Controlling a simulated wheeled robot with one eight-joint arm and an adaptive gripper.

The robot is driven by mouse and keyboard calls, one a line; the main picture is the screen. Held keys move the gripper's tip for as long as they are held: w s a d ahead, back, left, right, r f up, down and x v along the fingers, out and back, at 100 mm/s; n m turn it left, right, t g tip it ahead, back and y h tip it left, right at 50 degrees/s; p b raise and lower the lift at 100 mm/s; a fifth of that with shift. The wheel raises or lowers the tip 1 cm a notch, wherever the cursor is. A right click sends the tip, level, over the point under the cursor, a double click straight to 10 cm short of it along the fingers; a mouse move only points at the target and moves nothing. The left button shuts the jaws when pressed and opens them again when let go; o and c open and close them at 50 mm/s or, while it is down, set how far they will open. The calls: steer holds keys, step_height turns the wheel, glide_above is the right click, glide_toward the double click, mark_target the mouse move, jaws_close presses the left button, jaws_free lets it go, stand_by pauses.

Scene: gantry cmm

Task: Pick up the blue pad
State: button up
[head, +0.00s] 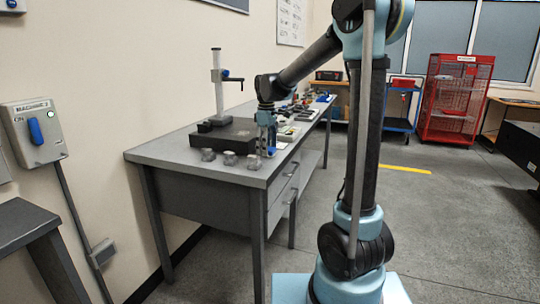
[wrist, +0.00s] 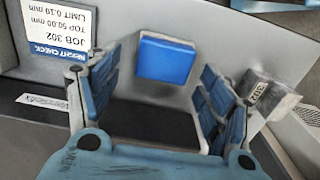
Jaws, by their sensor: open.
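The blue pad (wrist: 165,59) is a small square block lying flat on the grey bench top in the wrist view. It sits ahead of my gripper (wrist: 161,84), between the lines of the two spread blue fingers. The fingers are open and nothing is held between them. In the head view my gripper (head: 267,137) points down over the right part of the bench, beside the dark plate. A small blue patch shows by the fingers there, but I cannot tell whether it is the pad.
A grey metal block (wrist: 270,94) marked 302 is close to the right finger. A job card (wrist: 57,30) lies at upper left. Three metal pieces (head: 230,158) line the bench's front. Several small items lie farther back.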

steer(key=shift+f, duration=0.4)
steer(key=c, duration=1.2)
steer(key=shift+r, duration=0.1)
step_height(320, 180, up, 10)
